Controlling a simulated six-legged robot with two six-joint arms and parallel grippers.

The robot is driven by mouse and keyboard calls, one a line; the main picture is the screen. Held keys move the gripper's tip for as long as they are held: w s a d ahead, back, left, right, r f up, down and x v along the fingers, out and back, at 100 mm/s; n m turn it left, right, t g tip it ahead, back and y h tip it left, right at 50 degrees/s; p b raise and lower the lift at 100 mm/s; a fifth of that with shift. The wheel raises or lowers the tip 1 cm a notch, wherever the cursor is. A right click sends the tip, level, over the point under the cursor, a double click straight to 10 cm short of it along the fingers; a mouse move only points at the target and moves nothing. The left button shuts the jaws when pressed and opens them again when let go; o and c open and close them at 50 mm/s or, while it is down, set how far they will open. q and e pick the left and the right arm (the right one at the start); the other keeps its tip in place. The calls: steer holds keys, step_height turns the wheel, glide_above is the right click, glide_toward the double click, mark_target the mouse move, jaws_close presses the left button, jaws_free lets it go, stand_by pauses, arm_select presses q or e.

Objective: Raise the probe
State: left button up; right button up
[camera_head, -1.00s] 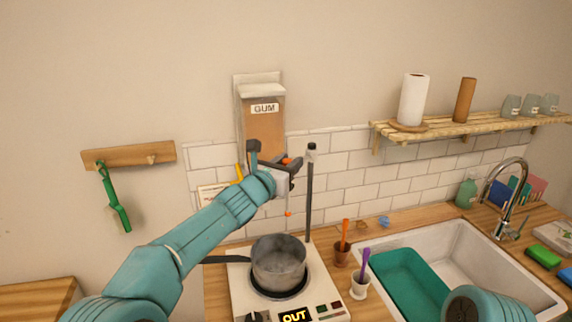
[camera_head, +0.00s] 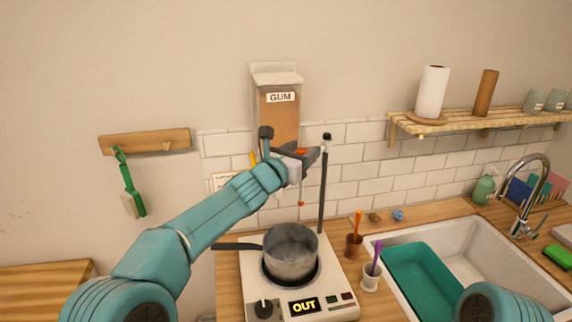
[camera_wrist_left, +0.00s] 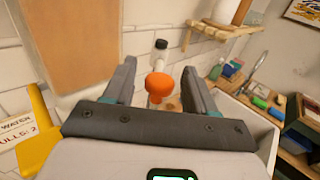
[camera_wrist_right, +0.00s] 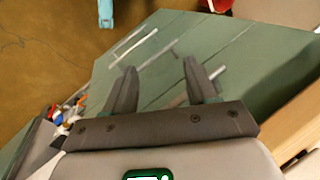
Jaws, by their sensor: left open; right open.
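The probe's orange knob (camera_wrist_left: 160,84) shows between the two fingers of my left gripper (camera_wrist_left: 160,66) in the left wrist view. The fingers are open, with a visible gap to each side of the knob. In the head view, the knob (camera_head: 301,151) is partly hidden by the left gripper (camera_head: 292,148). A small orange-red tip (camera_head: 301,203) hangs below it, above the grey pot (camera_head: 291,253). A dark upright pole (camera_head: 323,190) stands behind the pot. My right gripper (camera_wrist_right: 160,70) is open and empty in the right wrist view, above a green surface.
The pot sits on a white hot plate (camera_head: 254,290) showing "OUT". Cups with an orange tool (camera_head: 358,225) and a purple tool (camera_head: 376,256) stand right of it. A sink (camera_head: 478,262) is further right. The GUM dispenser (camera_head: 279,115) is close behind my left gripper.

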arm_select(q)
steer(key=b+v, duration=0.8)
steer(key=v, duration=0.7)
steer(key=shift+s+b, duration=0.3)
steer(key=shift+b, duration=0.1)
steer(key=shift+a+r, duration=0.1)
steer(key=shift+a, duration=0.05)
